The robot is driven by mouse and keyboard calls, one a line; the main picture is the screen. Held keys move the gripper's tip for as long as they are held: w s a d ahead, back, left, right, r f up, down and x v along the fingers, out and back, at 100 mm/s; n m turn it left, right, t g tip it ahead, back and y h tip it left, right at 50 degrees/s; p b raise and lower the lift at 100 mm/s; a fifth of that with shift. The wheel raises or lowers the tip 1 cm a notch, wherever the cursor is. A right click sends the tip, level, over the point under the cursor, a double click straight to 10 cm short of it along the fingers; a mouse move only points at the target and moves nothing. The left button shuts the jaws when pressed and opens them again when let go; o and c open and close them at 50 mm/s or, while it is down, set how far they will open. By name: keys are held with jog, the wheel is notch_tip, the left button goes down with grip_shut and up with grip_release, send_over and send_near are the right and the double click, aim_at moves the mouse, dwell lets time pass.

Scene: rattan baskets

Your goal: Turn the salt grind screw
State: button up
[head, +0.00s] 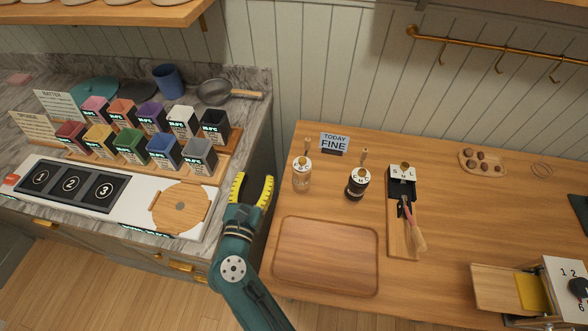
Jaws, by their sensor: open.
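A pale, light-bodied grinder (301,183), which looks like the salt one, stands upright on the wooden table. It has a white lettered top with a small brass knob (303,160) at its centre. A dark grinder (357,190) with a similar lettered white top and brass knob (357,171) stands to its right. The lettering is too small to read surely. A small sign (334,143) reading "TODAY FINE" stands behind them. My gripper (252,188) is open and empty, its yellow-lined fingers pointing away from me, left of the pale grinder and apart from it.
An empty wooden tray (325,287) lies in front of the grinders. A black holder (402,184) with a brass knob and a pink-handled tool (416,236) sit to the right on a narrow board. The marble counter (225,212) holds several coloured boxes at left.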

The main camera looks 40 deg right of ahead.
jog(key=s+n+t+y+b, duration=0.2)
jog(key=s+t, duration=0.1)
jog(key=s, duration=0.2)
jog(key=m+g+b, duration=0.1)
jog(key=b, duration=0.1)
send_near(302, 164)
jog(key=shift+h, duration=0.4)
jog(key=b+x, duration=0.2)
jog(key=x, duration=0.9)
jog(key=shift+w+f, duration=0.15)
jog(key=shift+f, duration=0.05)
jog(key=shift+b, duration=0.3)
grip_shut()
